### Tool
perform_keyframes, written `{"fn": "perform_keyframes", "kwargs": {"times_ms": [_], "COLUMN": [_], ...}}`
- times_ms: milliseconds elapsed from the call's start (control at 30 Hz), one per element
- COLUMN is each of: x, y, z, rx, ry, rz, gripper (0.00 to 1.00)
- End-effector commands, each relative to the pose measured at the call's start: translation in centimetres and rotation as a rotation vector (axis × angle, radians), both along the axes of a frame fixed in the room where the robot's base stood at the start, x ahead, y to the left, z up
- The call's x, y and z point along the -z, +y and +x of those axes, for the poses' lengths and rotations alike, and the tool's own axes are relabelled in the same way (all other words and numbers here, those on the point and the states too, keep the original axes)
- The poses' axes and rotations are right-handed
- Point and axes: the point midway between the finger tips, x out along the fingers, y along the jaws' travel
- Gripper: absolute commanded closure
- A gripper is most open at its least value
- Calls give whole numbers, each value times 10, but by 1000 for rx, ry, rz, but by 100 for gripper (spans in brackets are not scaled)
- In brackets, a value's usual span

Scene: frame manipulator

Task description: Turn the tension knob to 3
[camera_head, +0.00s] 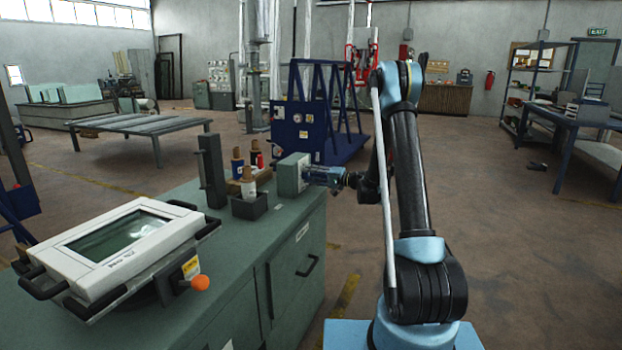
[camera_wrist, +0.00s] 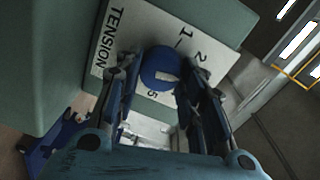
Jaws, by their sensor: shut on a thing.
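The tension knob (camera_wrist: 160,67) is a round blue knob on a pale panel (camera_wrist: 136,25) marked TENSION. It sits between the two fingers of my gripper (camera_wrist: 158,72), which is shut on it. The numerals 1 and 2 show above and right of the knob, and a 5 shows below it. The 3 is not readable, with a finger over that side. A small white mark shows on the knob's face; I cannot tell which number it points to. In the head view, my gripper (camera_head: 325,176) meets the grey-green box (camera_head: 291,174), and the knob is hidden.
The box stands at the right end of a green cabinet top (camera_head: 215,235). Left of it are a dark holder with spools (camera_head: 250,205) and a dark upright post (camera_head: 212,170). A white-framed screen unit (camera_head: 115,240) with an orange knob (camera_head: 200,283) stands at the front left.

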Motion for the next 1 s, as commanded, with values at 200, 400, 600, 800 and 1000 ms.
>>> {"fn": "perform_keyframes", "kwargs": {"times_ms": [200, 400, 600, 800, 1000], "x": [2, 2, 3, 3, 3], "y": [-3, -3, -3, -3, -3], "z": [3, 3, 3, 3, 2], "rx": [8, 7, 7, 7, 6], "ry": [134, 213, 247, 255, 254], "rz": [46, 74, 87, 89, 88], "gripper": [87, 87, 87, 87, 87]}}
